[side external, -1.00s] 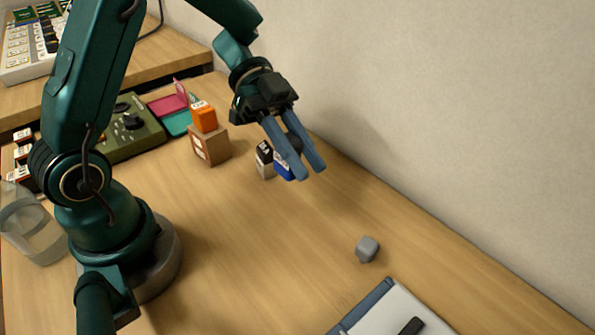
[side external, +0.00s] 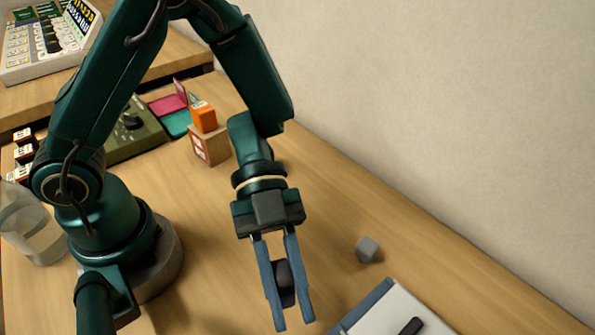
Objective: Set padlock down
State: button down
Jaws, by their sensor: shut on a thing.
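My gripper (side external: 294,320) points down and toward the camera over the front middle of the table. Its two long blue-grey fingers are shut on a dark grey, rounded thing, taken to be the padlock (side external: 284,284). The padlock sits between the fingers, a little above their tips, and the fingers partly cover it. It appears to be held above the wooden table (side external: 215,245); the exact height cannot be told.
A small grey block (side external: 367,249) lies right of my gripper. A blue-edged tray or case (side external: 378,305) is at the front right. An orange block (side external: 203,117) tops a wooden box (side external: 210,147) behind. A clear container (side external: 35,235) stands left. The wall (side external: 440,110) bounds the right.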

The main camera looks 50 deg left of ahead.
aim_at(288, 305)
jog(key=shift+f, duration=1.95)
jog(key=shift+f, duration=0.15)
jog(key=c, duration=0.7)
grip_release()
